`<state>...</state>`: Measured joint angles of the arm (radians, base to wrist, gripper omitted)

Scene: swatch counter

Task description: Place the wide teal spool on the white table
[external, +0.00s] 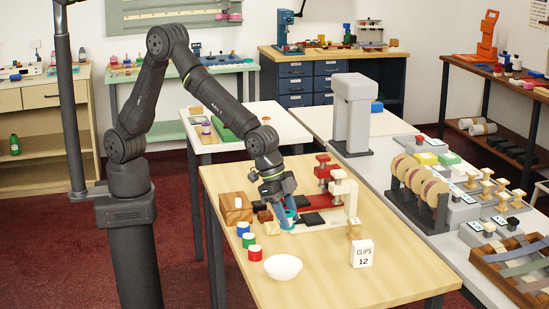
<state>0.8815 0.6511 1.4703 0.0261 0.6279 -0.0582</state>
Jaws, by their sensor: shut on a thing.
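My gripper (284,217) is low over the light wooden table and shut on the teal spool (291,216). The spool is partly hidden between the fingers. I cannot tell whether it touches the tabletop. A white table (262,115) stands behind the wooden table at the left, with a green piece and small items on its left part.
The wooden table (335,288) holds blue (243,229), green (249,241) and red (255,253) spools, a white bowl (283,267), a wooden box (236,208), a clips sign (362,253) and red and white clamp-like stands (338,190) near my gripper.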

